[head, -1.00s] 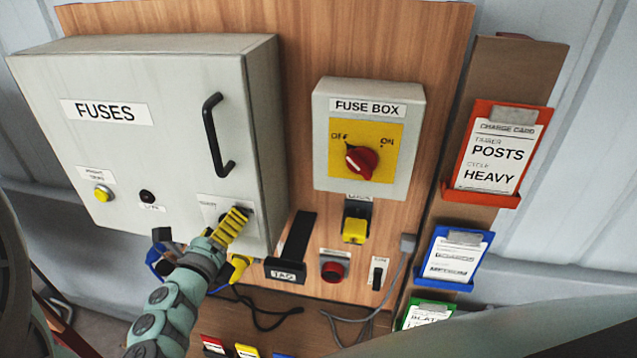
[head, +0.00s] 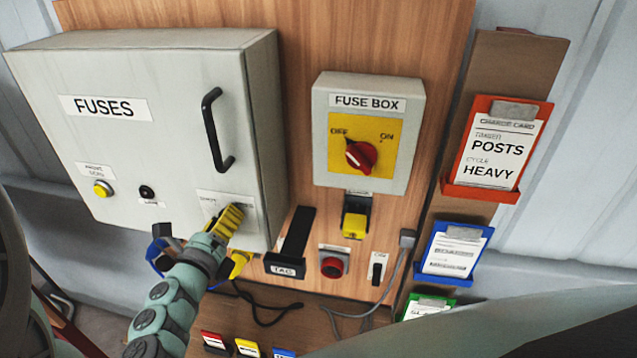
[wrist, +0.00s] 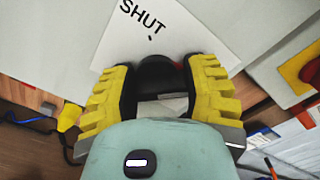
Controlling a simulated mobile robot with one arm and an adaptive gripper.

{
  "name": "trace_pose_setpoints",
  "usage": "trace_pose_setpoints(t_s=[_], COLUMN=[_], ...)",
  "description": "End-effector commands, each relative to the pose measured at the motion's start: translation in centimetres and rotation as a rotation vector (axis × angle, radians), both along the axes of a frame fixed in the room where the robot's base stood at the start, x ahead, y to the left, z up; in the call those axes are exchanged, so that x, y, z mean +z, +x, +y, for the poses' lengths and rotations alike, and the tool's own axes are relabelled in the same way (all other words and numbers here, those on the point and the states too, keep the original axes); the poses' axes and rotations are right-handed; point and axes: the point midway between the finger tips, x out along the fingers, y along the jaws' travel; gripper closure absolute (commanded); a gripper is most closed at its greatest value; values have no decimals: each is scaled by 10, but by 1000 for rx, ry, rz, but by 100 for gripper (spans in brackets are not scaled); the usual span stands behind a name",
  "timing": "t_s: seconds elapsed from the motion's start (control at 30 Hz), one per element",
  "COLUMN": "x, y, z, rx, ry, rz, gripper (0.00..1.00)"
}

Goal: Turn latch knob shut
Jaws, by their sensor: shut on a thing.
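The latch knob (wrist: 160,75) is black and round, on the lower right of the grey FUSES cabinet door (head: 150,140). In the wrist view a white label (wrist: 165,35) behind the knob reads SHUT. My gripper (wrist: 160,92) has its yellow ribbed fingers on both sides of the knob and is shut on it. In the head view my gripper (head: 230,217) hides the knob and part of its label. The cabinet door looks closed.
A black handle (head: 217,130) stands out from the door above my gripper. To the right are the FUSE BOX switch (head: 360,155), a yellow padlock (head: 354,226), a red button (head: 332,266) and a black TAG holder (head: 288,255). Card holders hang farther right.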

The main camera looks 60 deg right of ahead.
Motion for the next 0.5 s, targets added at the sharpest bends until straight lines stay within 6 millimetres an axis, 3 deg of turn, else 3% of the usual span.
trace_pose_setpoints(t_s=[0.5], x=[-1], y=[0], z=[-1], rx=[-6], ry=[-67], rz=[152], gripper=[88])
